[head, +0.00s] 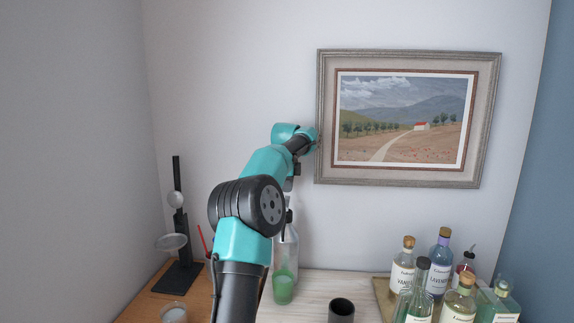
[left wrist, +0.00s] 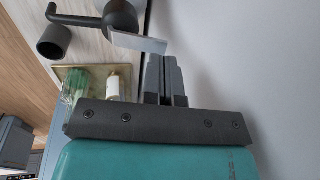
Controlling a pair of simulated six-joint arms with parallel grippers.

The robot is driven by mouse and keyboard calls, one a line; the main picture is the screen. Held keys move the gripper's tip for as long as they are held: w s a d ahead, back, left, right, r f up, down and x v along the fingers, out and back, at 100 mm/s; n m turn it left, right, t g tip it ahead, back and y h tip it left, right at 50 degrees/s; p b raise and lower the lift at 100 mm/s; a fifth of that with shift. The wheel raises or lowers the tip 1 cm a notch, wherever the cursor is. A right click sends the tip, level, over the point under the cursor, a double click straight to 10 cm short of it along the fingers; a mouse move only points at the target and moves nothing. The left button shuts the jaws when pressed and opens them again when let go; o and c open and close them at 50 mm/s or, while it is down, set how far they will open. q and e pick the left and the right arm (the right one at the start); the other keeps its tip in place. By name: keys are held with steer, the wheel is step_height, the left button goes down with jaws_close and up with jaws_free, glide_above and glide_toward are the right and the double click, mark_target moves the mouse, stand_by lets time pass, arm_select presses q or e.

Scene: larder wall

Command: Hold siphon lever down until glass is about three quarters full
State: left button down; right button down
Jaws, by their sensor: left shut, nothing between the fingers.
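The siphon (head: 290,245) is a clear bottle with a dark head, standing on the pale board and partly hidden behind my left arm. In the left wrist view its dark head (left wrist: 120,17) has a spout and a flat grey lever (left wrist: 140,42). The glass (head: 283,290) stands in front of the siphon with green liquid over much of its height; the exact level is hard to read. My left gripper (left wrist: 166,60) is shut and empty, its fingertips close to the lever's end; I cannot tell whether they touch. My right gripper is not in view.
A dark cup (head: 341,311) stands right of the glass and shows in the left wrist view (left wrist: 54,41). Several bottles (head: 437,262) crowd a tray at the right. A black stand (head: 180,275) is at the left. A framed painting (head: 407,118) hangs behind.

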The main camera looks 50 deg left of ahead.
arm_select(q)
step_height(320, 180, up, 11)
steer(key=s+d, duration=0.2)
steer(key=shift+s+d+r, duration=0.2)
steer(key=shift+d, duration=0.05)
stand_by(0.9)
